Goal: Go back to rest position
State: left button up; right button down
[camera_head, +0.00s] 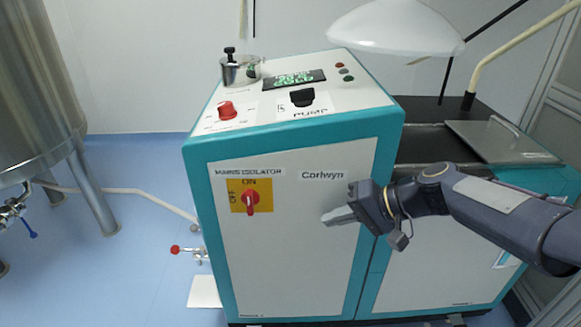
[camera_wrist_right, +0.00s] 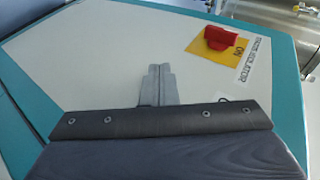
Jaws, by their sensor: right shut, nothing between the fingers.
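My right gripper (camera_head: 338,216) reaches in from the right in the head view. It is in front of the white front panel of the machine (camera_head: 290,262), to the right of the mains isolator switch (camera_head: 250,200). In the right wrist view, my right gripper (camera_wrist_right: 158,70) has its two fingers together with nothing between them. The red isolator knob on its yellow plate (camera_wrist_right: 220,40) lies to the upper right there, apart from the fingers. My left gripper is not in either view.
The machine's top carries a red knob (camera_head: 227,111), a black pump switch (camera_head: 302,97) and a lit display (camera_head: 294,79). A white lamp shade (camera_head: 395,28) hangs above. A steel tank (camera_head: 35,90) stands at left.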

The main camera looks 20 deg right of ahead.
jog(key=s+a+f+n+h, duration=0.1)
jog(key=s+f+n+h, duration=0.15)
jog(key=s, duration=0.65)
jog(key=s+a+f+n+h, duration=0.15)
jog(key=s+f, duration=0.25)
jog(key=s, duration=0.5)
notch_tip(320, 180, up, 32)
jog(key=h+p, duration=0.1)
jog(key=p, duration=3.1)
jog(key=shift+a+f+m+g, duration=0.15)
jog(key=shift+m+g, duration=0.15)
jog(key=shift+g, duration=0.1)
